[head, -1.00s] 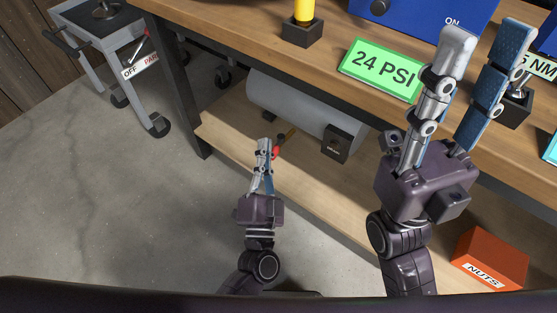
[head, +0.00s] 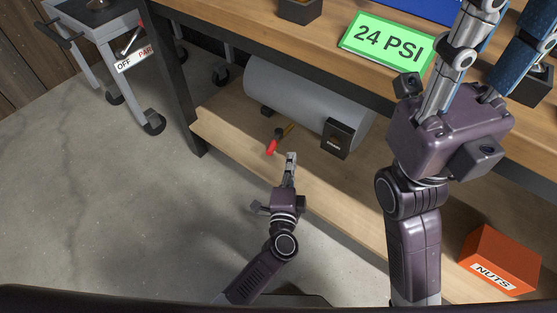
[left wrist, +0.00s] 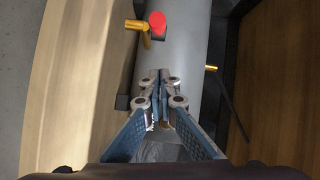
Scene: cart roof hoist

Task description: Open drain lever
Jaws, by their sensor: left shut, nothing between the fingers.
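The drain lever has a red grip (head: 271,147) on a brass valve (head: 285,131) below the grey tank (head: 300,97), on the bench's lower shelf. The red grip points down and left in the head view. It also shows near the top of the left wrist view (left wrist: 157,22). My left gripper (head: 291,157) is shut and empty, just right of and below the red grip, apart from it. Its closed fingertips show in the left wrist view (left wrist: 163,75) over the tank. My right gripper (head: 488,62) is above the bench top, fingers spread, tips cut off by the frame.
A green "24 PSI" sign (head: 386,42) stands on the bench top. An orange "NUTS" box (head: 498,262) is on the lower shelf at right. A dark block (head: 336,139) supports the tank. A grey cart (head: 110,30) stands at left. The floor at left is clear.

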